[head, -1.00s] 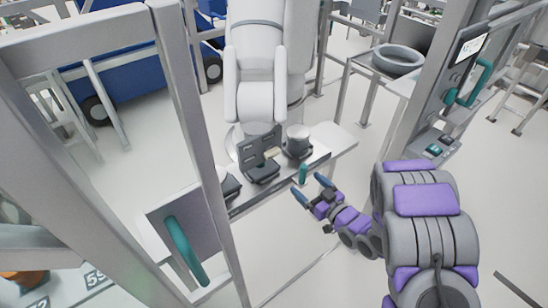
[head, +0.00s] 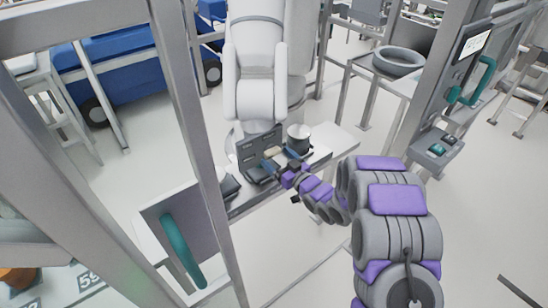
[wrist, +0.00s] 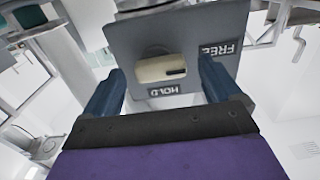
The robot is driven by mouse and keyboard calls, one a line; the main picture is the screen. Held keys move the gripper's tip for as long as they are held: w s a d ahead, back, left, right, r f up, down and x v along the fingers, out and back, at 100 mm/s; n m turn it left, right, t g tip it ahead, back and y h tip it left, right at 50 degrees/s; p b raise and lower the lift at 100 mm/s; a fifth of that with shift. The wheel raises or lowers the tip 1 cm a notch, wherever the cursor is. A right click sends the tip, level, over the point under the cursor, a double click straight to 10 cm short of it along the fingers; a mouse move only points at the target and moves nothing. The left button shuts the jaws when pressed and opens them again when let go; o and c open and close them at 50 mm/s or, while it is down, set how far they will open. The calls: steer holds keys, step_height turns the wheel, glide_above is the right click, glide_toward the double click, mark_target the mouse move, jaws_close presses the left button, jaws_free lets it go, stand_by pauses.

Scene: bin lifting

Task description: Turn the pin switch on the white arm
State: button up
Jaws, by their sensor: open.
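The white arm (head: 256,75) stands upright at the back of a white table in the head view. At its foot is a dark grey switch panel (head: 250,150), which fills the upper middle of the wrist view (wrist: 135,45). The pin switch, a beige oblong knob (wrist: 158,68), lies sideways on the panel. Upside-down labels read HOLD just below it and FREE to its right. My gripper (wrist: 162,88) is open, its two blue fingers spread to either side of the knob with gaps. In the head view, my gripper (head: 279,160) is close in front of the panel.
A grey round canister (head: 298,138) stands right of the panel on the white table (head: 325,150). A grey frame post (head: 190,120) and a teal-handled door (head: 182,250) are at the left. A button console (head: 440,148) is at the right.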

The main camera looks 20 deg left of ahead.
steer(key=shift+x, duration=1.35)
steer(key=c, duration=1)
steer(key=shift+o, duration=0.2)
